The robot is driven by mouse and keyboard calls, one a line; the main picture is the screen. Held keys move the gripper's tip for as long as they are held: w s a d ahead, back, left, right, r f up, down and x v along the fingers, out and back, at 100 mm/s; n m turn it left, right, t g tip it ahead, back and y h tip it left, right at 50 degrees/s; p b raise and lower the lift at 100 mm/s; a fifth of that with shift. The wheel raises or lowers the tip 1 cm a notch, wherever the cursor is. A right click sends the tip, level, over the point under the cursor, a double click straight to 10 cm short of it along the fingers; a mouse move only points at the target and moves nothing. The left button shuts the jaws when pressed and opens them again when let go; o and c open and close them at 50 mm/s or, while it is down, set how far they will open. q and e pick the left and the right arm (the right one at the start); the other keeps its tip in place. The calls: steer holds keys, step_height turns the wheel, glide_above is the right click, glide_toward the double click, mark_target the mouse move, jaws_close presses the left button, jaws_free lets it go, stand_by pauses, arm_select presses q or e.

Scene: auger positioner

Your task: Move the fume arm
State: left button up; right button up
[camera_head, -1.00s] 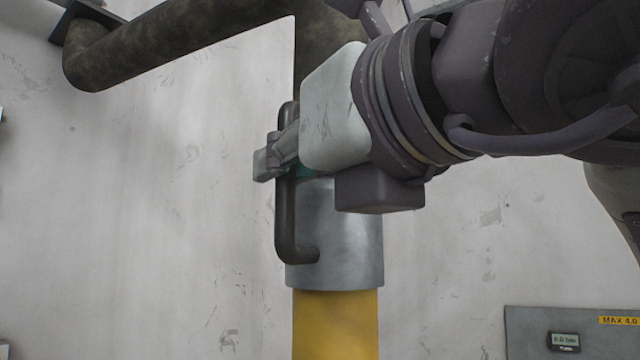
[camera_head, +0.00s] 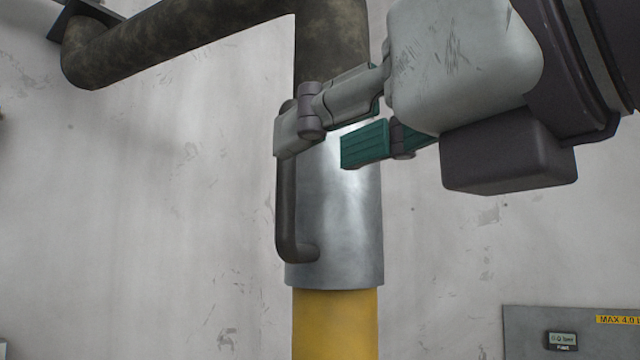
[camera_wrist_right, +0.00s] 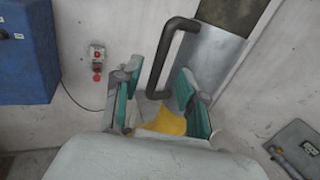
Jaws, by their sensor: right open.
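The fume arm is a dark, mottled pipe (camera_head: 190,38) that bends down into a shiny metal sleeve (camera_head: 345,220) with a yellow section (camera_head: 335,325) below it. A dark bar handle (camera_head: 287,215) stands upright on the sleeve's left side. My right gripper (camera_head: 320,143) is open at the handle's upper part. One finger covers the handle's top, and the teal-padded finger shows in front of the sleeve. In the right wrist view the handle (camera_wrist_right: 165,62) appears between the spread fingers (camera_wrist_right: 158,100), with gaps visible on both sides. My left gripper is not in view.
A pale scuffed wall (camera_head: 150,190) stands behind. A grey panel with a small display and a yellow label (camera_head: 535,335) is at the lower right. The right wrist view shows a blue box (camera_wrist_right: 28,55) and a red switch (camera_wrist_right: 97,62) on the left.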

steer(key=v, duration=0.5)
steer(key=shift+s+d, duration=0.1)
steer(key=shift+s, duration=0.05)
